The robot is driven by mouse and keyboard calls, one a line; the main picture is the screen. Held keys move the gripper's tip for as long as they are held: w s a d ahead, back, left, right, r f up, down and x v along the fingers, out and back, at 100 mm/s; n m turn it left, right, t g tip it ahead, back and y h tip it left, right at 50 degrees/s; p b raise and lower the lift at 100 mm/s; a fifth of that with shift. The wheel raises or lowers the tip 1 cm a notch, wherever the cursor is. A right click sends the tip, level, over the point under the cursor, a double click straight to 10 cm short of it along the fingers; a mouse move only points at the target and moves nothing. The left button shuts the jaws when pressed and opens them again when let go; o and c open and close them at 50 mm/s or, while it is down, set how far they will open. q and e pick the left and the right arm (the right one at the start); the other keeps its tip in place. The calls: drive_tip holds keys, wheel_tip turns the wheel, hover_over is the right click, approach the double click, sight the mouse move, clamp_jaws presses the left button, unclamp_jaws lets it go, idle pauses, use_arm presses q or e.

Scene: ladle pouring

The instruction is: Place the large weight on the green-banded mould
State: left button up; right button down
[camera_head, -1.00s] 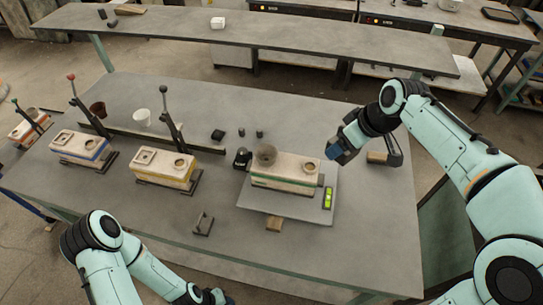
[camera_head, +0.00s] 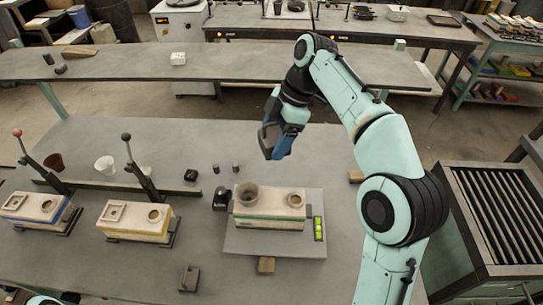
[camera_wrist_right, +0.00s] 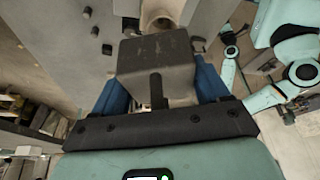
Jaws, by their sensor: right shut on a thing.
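The green-banded mould (camera_head: 262,224) stands on a grey plate (camera_head: 245,246) right of the table's middle. A round cup (camera_head: 247,194) sits on its left part and a round hole (camera_head: 294,199) opens at its right. My right gripper (camera_head: 274,145) is above and behind the mould in the head view. In the right wrist view my right gripper's blue fingers stand either side of a large grey block-shaped weight (camera_wrist_right: 155,60) with a dark slot, and it is held. The weight is mostly hidden by the gripper in the head view. My left gripper is out of view.
A yellow-banded mould (camera_head: 135,224) and a blue-banded mould (camera_head: 38,209) stand to the left with clamp levers. A black object (camera_head: 221,200) stands close left of the green-banded mould. A dark handled weight (camera_head: 190,280) is in front. A spirit level (camera_head: 318,228) lies on the plate.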

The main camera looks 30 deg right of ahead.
wheel_tip(320, 180, down, 12)
drive_tip(key=b, duration=0.3)
drive_tip(key=shift+s, duration=0.15)
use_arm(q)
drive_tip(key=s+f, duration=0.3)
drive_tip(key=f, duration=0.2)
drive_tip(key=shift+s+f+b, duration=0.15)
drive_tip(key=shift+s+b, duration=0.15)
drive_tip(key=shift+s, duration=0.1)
use_arm(e)
drive_tip(key=shift+f, duration=2.65)
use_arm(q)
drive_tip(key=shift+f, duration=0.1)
use_arm(e)
drive_tip(key=shift+f, duration=0.15)
unclamp_jaws()
drive_tip(key=shift+f, duration=0.1)
drive_tip(key=shift+r, duration=0.2)
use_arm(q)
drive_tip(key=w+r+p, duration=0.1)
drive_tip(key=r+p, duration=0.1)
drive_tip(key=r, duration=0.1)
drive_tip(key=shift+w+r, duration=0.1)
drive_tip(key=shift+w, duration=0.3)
use_arm(e)
drive_tip(key=v, duration=1.2)
drive_tip(key=shift+a+f, duration=0.1)
